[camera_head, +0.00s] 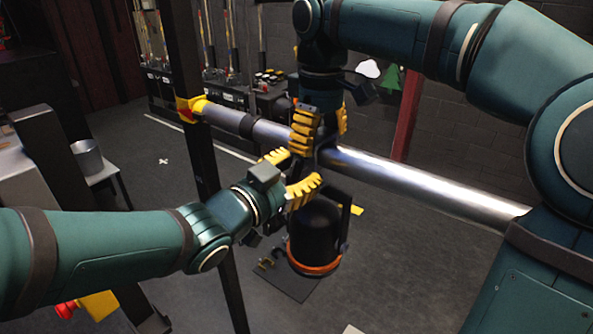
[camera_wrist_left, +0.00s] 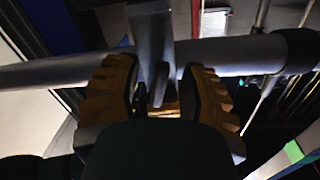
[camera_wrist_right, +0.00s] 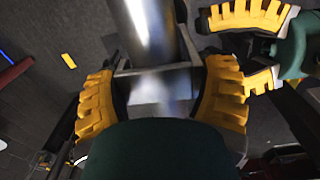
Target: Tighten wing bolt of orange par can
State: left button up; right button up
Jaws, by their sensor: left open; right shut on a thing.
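The orange par can, a black can (camera_head: 316,228) with an orange rim (camera_head: 314,268), hangs below a silver pipe (camera_head: 420,180). My right gripper (camera_head: 322,128) comes from above and is shut on the can's clamp at the pipe. The grey clamp (camera_wrist_right: 152,92) shows between its fingers in the right wrist view. My left gripper (camera_head: 290,174) is open just below and left of the clamp. In the left wrist view its fingers (camera_wrist_left: 160,95) stand either side of a dark grey upright part (camera_wrist_left: 152,45). I cannot make out the wing bolt clearly; the fingers partly hide this area.
A dark post (camera_head: 190,120) with a yellow and red coupling (camera_head: 190,107) carries the pipe's left end. A side table with a metal pot (camera_head: 87,157) stands at left. A dark mat (camera_head: 285,280) lies on the floor below. Open floor surrounds it.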

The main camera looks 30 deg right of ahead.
pick_arm(q)
jog(key=shift+o, duration=0.2)
grip_shut()
jog(key=shift+m, duration=0.8)
jog(key=shift+c, duration=0.2)
grip_release()
